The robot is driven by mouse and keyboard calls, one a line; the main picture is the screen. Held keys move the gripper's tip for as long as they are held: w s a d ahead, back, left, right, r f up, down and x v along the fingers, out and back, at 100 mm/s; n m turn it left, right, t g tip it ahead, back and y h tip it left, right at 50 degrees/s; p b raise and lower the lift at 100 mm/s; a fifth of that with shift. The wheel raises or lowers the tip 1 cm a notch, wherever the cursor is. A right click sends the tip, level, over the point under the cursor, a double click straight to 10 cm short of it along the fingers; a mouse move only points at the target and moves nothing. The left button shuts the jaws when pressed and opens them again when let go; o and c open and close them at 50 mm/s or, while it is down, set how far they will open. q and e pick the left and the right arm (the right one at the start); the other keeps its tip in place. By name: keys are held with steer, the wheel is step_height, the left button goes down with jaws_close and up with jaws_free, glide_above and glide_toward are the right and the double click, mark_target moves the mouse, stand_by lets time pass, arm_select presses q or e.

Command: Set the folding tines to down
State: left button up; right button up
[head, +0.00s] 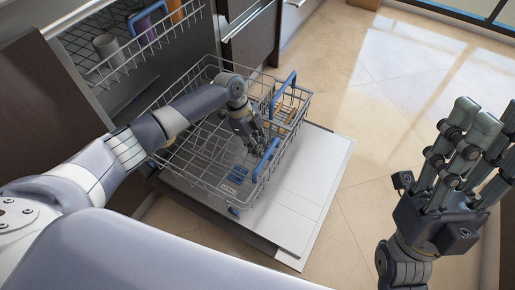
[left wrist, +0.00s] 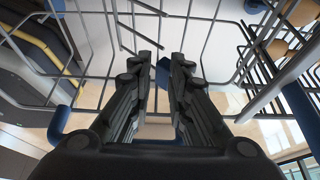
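The lower dishwasher rack (head: 213,187) is pulled out over the open door. It has grey wires and blue parts. Its wire grid fills much of the left wrist view (left wrist: 95,62). I cannot clearly tell the folding tines from the other wires, or whether they stand up or lie flat. My left gripper (head: 249,132) reaches down into the rack, close to the blue bars on its right side. In the left wrist view its two fingers (left wrist: 160,62) are apart, among the wires, with no object clearly held. My right gripper (head: 487,118) is raised over the floor, fingers apart and empty.
The upper rack (head: 130,62) holds a grey cup (head: 106,46) and coloured cups. The open door (head: 300,207) lies flat under the lower rack. Yellowish items (head: 291,112) sit at the rack's right side. The tiled floor (head: 385,120) on the right is clear.

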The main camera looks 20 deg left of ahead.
arm_select(q)
steer(key=shift+o, duration=0.7)
steer(key=shift+s+a+f, duration=0.1)
steer(key=shift+s+f, duration=0.05)
steer(key=shift+s, duration=0.05)
steer(key=v, duration=1.2)
